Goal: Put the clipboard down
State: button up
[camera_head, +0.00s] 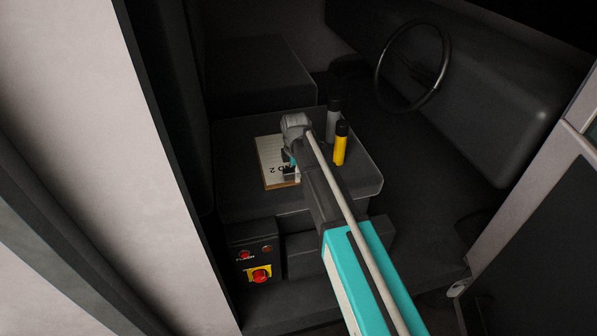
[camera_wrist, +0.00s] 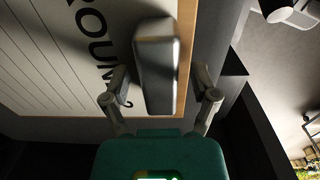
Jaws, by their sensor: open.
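The clipboard (camera_head: 271,152) lies on top of a dark padded console, with a white lined sheet and large black lettering. In the wrist view the clipboard (camera_wrist: 60,60) fills the upper left, with its brown edge at the right and its grey metal clip (camera_wrist: 156,50) in the middle. My gripper (camera_head: 290,167) is over the clipboard's right side. In the wrist view my gripper (camera_wrist: 161,82) has its fingers spread, one on each side of the clip, with visible gaps. My arm hides part of the clipboard's right side in the head view.
A yellow bottle with a black cap (camera_head: 340,146) and a grey one (camera_head: 333,118) stand on the console (camera_head: 230,195) just right of my wrist. A steering wheel (camera_head: 413,65) is at the back right. A box with a red button (camera_head: 260,275) sits below the console's front.

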jog(key=shift+r, duration=0.1)
notch_tip(320, 180, up, 12)
jog(key=p, duration=1.2)
jog(key=shift+s, duration=0.1)
dwell(0.7)
jog(key=s+d+m, duration=2)
jog(key=m, duration=0.1)
jog(key=shift+s, duration=0.4)
